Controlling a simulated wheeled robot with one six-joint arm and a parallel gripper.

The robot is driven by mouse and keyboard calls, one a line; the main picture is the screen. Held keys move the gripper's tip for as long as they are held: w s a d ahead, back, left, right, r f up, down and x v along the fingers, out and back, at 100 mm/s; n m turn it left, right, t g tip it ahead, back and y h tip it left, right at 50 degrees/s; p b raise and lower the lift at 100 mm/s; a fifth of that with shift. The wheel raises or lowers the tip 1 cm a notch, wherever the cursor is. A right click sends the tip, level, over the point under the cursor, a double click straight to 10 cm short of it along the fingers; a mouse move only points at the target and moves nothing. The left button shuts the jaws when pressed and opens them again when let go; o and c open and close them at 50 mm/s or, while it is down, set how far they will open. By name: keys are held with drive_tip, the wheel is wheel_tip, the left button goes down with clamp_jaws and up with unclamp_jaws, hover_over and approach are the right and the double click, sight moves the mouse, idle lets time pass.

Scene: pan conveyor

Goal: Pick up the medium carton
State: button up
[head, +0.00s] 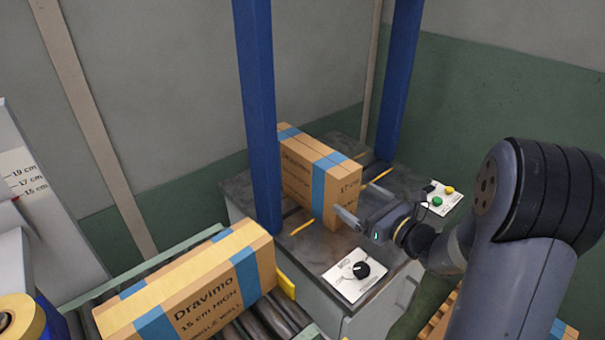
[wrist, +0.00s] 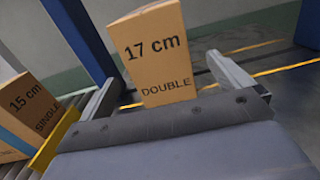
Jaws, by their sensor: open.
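The medium carton (head: 315,173) is brown with blue tape bands and stands upright on the dark machine table between two blue posts. Its end face reads 17 cm and DOUBLE in the wrist view (wrist: 153,62). My gripper (head: 346,218) is at the carton's near right end, low by the table. In the wrist view its open fingers (wrist: 160,70) show on either side of the end face, with gaps to both sides. I cannot tell whether the fingertips reach past that face.
A 15 cm carton (head: 195,290) lies on the roller conveyor (head: 262,325) at front left, by a yellow stop (head: 286,284). The blue posts (head: 258,110) (head: 398,80) flank the medium carton. A dial panel (head: 350,277) and a button panel (head: 441,198) sit on the table near my gripper.

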sight(307, 173)
drive_tip(key=x, duration=0.9)
drive_tip(key=shift+a+f, duration=0.1)
drive_tip(key=shift+s, duration=0.1)
drive_tip(key=shift+c, duration=0.2)
drive_tip(key=c, duration=1.5)
